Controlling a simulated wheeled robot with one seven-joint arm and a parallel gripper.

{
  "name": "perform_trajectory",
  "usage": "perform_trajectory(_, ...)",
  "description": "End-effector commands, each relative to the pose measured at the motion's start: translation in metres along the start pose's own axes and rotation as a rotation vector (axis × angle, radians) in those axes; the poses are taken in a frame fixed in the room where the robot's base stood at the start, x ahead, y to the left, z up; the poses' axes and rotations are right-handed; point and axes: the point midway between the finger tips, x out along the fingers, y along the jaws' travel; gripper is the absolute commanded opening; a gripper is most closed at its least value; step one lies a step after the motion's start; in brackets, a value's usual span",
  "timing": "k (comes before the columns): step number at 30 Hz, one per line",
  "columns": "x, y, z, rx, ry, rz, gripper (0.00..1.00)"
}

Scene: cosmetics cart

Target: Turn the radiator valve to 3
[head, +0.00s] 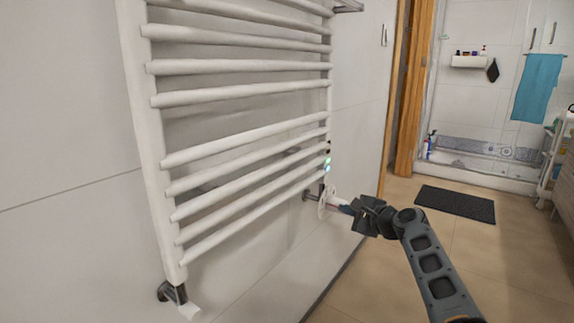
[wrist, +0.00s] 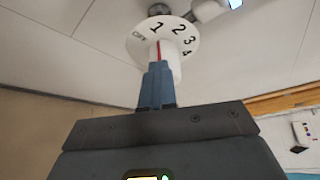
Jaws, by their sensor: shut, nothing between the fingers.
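The radiator valve's white dial (wrist: 136,50) shows OFF, 1, 2, 3 and 4 in the wrist view. Its white knob (wrist: 175,64) has a red pointer line (wrist: 158,50) that stands just below the 1. In the head view the valve (head: 324,204) is at the lower right of the towel radiator (head: 150,120). My gripper (wrist: 157,68) is shut, its blue fingers together with nothing between them. The fingertips are right in front of the knob and cover part of it. I cannot tell whether they touch it. In the head view my gripper (head: 345,209) is just right of the valve.
The radiator's rails and the white wall are left of the valve. A wooden door frame (head: 407,90) stands behind on the right. A dark mat (head: 455,203) lies on the tiled floor, which is open around it. A cart (head: 553,160) stands at the right edge.

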Motion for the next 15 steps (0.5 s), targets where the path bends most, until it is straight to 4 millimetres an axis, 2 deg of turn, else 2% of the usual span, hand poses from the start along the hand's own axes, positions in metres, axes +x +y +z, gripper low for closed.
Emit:
perform_trajectory(1,0.0025,-0.0249,0.0102,-0.023,-0.002,-0.039,0.0)
perform_trajectory(15,0.0012,-0.0255,0.0133,-0.023,-0.003,-0.038,0.0)
